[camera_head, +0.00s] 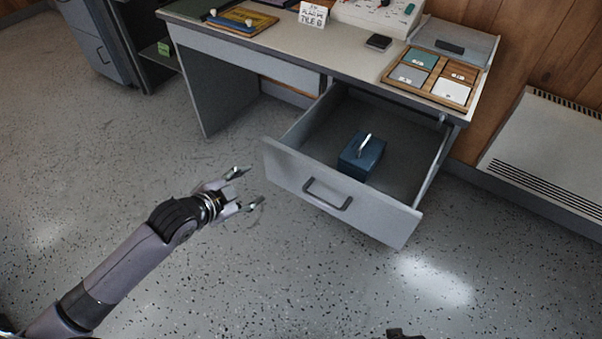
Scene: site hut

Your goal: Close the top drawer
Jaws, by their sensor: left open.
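The top drawer (336,193) of the desk is pulled well out toward me. It has a grey front with a dark bar handle (328,194). A blue box with a light handle on top (361,158) sits inside the drawer. My left gripper (246,188) is open and empty, just left of the drawer front's left end and apart from it. My right gripper cannot be made out; only a small dark piece shows at the bottom edge.
The desk top (300,45) carries a wooden tray of coloured tiles (432,78), a dark phone-like object (378,42) and a small sign (313,15). A white heater (550,150) stands at the right wall. The speckled floor before the drawer is clear.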

